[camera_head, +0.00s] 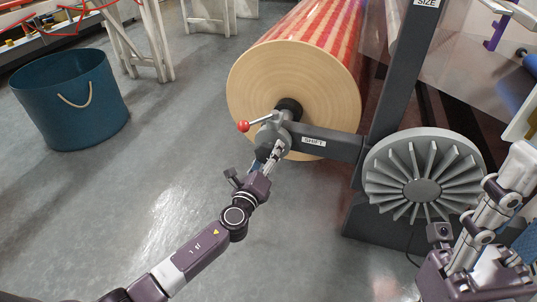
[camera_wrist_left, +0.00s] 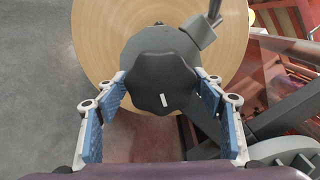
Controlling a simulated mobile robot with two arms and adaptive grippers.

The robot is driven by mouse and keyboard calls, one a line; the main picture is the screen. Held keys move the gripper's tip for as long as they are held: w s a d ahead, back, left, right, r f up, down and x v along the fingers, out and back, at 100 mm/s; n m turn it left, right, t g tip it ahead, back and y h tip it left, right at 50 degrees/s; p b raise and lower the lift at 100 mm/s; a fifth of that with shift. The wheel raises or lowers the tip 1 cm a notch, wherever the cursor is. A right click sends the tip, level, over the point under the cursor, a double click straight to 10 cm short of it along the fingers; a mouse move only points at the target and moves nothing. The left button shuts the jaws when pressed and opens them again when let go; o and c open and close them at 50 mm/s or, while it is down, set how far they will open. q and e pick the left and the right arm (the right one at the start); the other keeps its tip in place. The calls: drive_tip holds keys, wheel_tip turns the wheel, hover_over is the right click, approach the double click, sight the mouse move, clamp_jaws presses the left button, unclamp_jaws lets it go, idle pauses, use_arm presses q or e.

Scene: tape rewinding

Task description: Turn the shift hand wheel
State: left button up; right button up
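The shift hand wheel is a dark lobed knob (camera_wrist_left: 163,82) with a small white mark, filling the middle of the left wrist view. In the head view the wheel is mostly hidden by my left gripper (camera_head: 275,152), at the end of the grey arm with the SHIFT label (camera_head: 314,141). In the left wrist view my left gripper (camera_wrist_left: 160,92) has its blue-padded fingers spread on both sides of the knob. The tips are very close to its edges; contact cannot be told. My right gripper (camera_head: 503,195) is at the lower right, seen partly side-on, away from the shift wheel.
A red ball-ended lever (camera_head: 243,126) sits just beyond the shift wheel. The large tape roll (camera_head: 285,85) stands behind it. A grey ribbed wheel (camera_head: 421,190) is to the right, near my right arm. A blue bin (camera_head: 70,105) stands left; the floor between is clear.

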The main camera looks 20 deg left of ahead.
use_arm(q)
drive_tip(key=shift+o, duration=0.6)
drive_tip(key=s, duration=1.2)
drive_tip(key=shift+a, duration=0.2)
